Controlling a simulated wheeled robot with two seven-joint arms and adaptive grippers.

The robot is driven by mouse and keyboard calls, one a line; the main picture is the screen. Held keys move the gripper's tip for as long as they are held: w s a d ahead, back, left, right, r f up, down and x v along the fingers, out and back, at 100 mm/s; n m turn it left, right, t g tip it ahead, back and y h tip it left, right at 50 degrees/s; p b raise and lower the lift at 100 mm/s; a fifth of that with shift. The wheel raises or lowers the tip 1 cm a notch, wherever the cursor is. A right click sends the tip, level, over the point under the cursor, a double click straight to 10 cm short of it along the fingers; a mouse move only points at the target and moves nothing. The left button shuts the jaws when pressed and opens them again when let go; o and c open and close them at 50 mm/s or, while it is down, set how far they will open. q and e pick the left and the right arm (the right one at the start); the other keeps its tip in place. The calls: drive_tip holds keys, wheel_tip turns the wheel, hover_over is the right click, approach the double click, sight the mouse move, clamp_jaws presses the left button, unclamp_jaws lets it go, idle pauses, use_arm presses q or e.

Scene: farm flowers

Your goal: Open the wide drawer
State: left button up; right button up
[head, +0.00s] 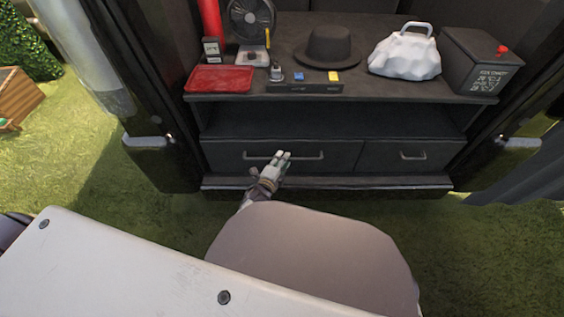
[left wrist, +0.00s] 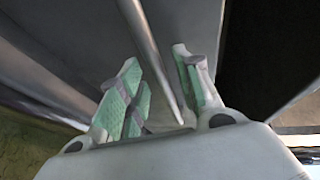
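The wide drawer (head: 338,158) is the left, longer dark front under the shelf, and it is closed. Its handle (head: 312,156) is a long horizontal bar. My left gripper (head: 280,160) is at the left half of this handle. In the left wrist view, the handle bar (left wrist: 150,45) runs between the green-padded fingers of my left gripper (left wrist: 160,80). The fingers stand apart, with gaps showing beside the bar. My right gripper is in neither view.
A narrower drawer (head: 410,157) with its own handle is to the right. Above is an open shelf. The top holds a red tray (head: 220,78), a fan (head: 250,22), a black hat (head: 328,48), a white bag (head: 405,52) and a dark box (head: 480,62). Open doors flank the cabinet.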

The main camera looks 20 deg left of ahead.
use_arm(q)
clamp_jaws()
idle(0.3)
idle(0.3)
